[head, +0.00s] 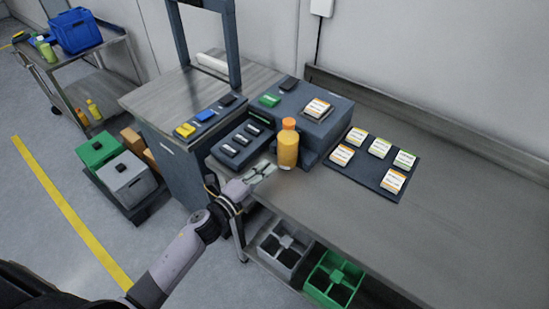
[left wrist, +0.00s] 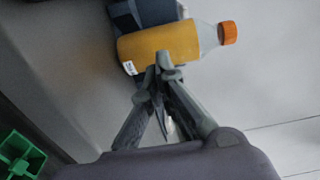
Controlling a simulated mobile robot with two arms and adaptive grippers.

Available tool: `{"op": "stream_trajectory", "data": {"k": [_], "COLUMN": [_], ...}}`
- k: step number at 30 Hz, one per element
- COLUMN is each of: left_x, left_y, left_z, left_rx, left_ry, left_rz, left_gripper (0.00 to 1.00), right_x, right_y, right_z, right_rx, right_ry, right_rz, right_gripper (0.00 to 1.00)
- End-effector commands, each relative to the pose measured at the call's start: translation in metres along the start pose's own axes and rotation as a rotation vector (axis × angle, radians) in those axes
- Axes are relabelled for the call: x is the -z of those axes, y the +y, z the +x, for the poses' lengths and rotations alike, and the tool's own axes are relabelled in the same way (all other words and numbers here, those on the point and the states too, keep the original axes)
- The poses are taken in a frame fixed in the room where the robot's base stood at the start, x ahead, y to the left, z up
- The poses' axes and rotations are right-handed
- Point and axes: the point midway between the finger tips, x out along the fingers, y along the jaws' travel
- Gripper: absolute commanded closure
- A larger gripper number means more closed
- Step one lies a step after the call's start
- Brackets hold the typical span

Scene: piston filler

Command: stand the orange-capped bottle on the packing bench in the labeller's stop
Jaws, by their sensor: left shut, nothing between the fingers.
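The orange-capped bottle (head: 288,150), filled with orange-yellow liquid, stands upright on the packing bench (head: 340,225), close against the front of a dark grey box-shaped machine (head: 325,123) that looks like the labeller. The bottle hides the stop, so I cannot tell how it sits in it. My left gripper (head: 266,171) is shut and empty, just left of the bottle and low beside it. In the left wrist view the closed fingertips (left wrist: 166,66) overlap the edge of the bottle (left wrist: 160,45); I cannot tell whether they touch.
A dark mat (head: 371,178) with several labelled packs lies right of the machine. A dark block with several switches (head: 240,144) stands left of the bottle. Grey (head: 290,258) and green (head: 325,286) crates sit below the bench. The bench's right side is clear.

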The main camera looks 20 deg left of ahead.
Motion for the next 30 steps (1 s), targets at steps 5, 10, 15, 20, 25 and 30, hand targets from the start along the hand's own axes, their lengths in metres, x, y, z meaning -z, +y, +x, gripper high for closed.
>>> {"op": "stream_trajectory", "data": {"k": [5, 10, 15, 20, 25, 30], "left_x": [0.000, 0.001, 0.000, 0.000, 0.000, 0.000], "left_y": [-0.001, 0.000, 0.000, 0.000, 0.001, 0.001], "left_z": [0.028, 0.039, 0.041, 0.041, 0.049, 0.059], "left_rx": [0.001, 0.000, 0.000, 0.000, 0.001, -0.001], "left_ry": [0.000, 0.001, 0.001, 0.001, 0.001, 0.000], "left_rz": [-0.002, -0.001, 0.000, 0.000, -0.001, 0.000], "left_gripper": [1.00, 1.00, 1.00, 1.00, 1.00, 1.00], "right_x": [0.005, 0.006, 0.007, 0.007, 0.006, 0.004], "right_y": [-0.001, -0.005, -0.009, -0.010, -0.009, -0.006], "right_z": [-0.007, -0.009, -0.009, -0.009, -0.005, -0.003], "right_rx": [0.001, 0.006, 0.011, 0.012, 0.010, 0.008], "right_ry": [0.007, 0.008, 0.009, 0.009, 0.008, 0.006], "right_rz": [0.001, 0.002, 0.004, 0.003, 0.002, 0.001], "right_gripper": [0.21, 0.21, 0.21, 0.21, 0.21, 0.21]}}
